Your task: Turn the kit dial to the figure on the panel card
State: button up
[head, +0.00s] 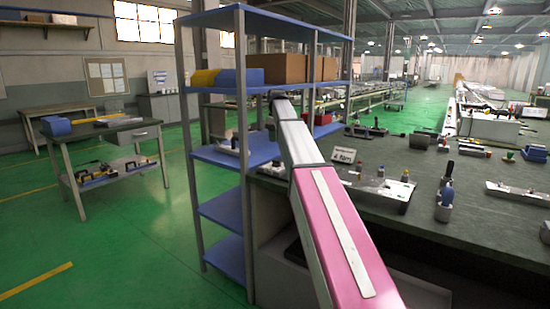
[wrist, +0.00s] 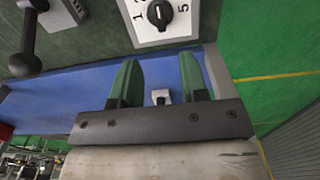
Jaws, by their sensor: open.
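The kit dial (wrist: 160,13) is a black round knob on a white plate (wrist: 165,38) at the top of the wrist view. The figures 1, 2 and 5 show around it; the plate's upper part is cut off. I cannot tell surely which figure the knob points to. My gripper (wrist: 158,75) has two green fingers, spread apart and empty, below the dial in the picture and apart from it. A white card (head: 343,156) stands on the dark bench in the head view; its small print seems to begin with 4. The gripper and dial are not discernible in the head view.
The dark bench (head: 465,215) holds several tools and trays. In the wrist view, a blue surface (wrist: 60,90) lies beneath the fingers and a dark ball-ended lever (wrist: 25,55) stands left.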

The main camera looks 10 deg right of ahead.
aim_at(276, 163)
notch_tip(276, 163, down, 11)
jog(key=shift+r, duration=0.15)
dwell(0.4)
grip_shut()
